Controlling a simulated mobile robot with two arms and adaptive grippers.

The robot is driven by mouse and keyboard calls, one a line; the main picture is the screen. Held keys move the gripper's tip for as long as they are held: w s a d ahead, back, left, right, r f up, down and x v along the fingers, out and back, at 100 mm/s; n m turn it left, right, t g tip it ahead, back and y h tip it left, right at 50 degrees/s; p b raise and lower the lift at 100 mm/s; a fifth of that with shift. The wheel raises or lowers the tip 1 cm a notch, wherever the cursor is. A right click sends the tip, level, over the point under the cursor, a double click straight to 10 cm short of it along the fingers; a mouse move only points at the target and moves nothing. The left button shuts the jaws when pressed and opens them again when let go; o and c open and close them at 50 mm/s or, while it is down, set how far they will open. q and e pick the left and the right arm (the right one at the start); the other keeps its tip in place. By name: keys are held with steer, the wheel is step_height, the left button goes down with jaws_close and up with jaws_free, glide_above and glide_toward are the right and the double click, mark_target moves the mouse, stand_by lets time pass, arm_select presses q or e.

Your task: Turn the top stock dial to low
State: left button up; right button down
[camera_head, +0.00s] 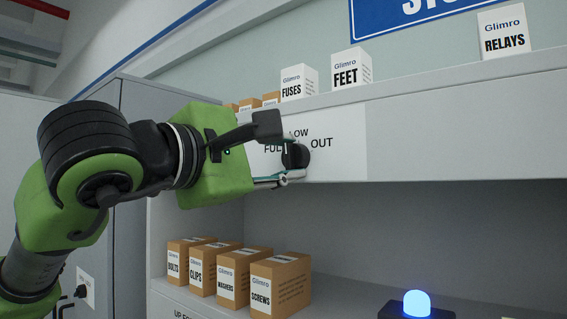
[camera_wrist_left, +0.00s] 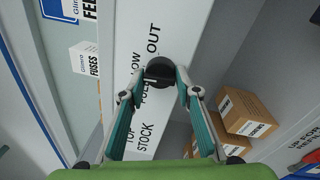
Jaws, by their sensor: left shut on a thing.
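The top stock dial (camera_head: 299,156) is a round black knob on a white label panel (camera_head: 345,150) on the front of the upper shelf. FULL is printed to its left, LOW above it and OUT to its right. A small pale mark shows on the knob's left side; I cannot tell exactly where it points. My left gripper (camera_head: 287,160) is shut on the dial, partly covering it and the word FULL. In the left wrist view, the fingertips (camera_wrist_left: 160,74) sit on either side of the dial (camera_wrist_left: 160,67). My right gripper is not in view.
White boxes marked FUSES (camera_head: 299,83), FEET (camera_head: 351,68) and RELAYS (camera_head: 503,32) stand on the shelf top. Brown boxes, including SCREWS (camera_head: 280,284), stand in the bay below. A lit blue lamp (camera_head: 417,303) is at the lower right. The panel right of the dial is clear.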

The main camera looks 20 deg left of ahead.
arm_select(q)
steer(key=shift+d+f+m, duration=0.1)
steer(key=shift+f+m, duration=0.15)
steer(key=shift+m, duration=0.35)
steer(key=o, duration=1.1)
steer(key=shift+c, duration=0.2)
steer(key=shift+r, duration=0.1)
steer(key=shift+s, duration=0.1)
steer(key=shift+s, duration=0.2)
steer(key=v, duration=1.1)
steer(key=shift+s, duration=0.25)
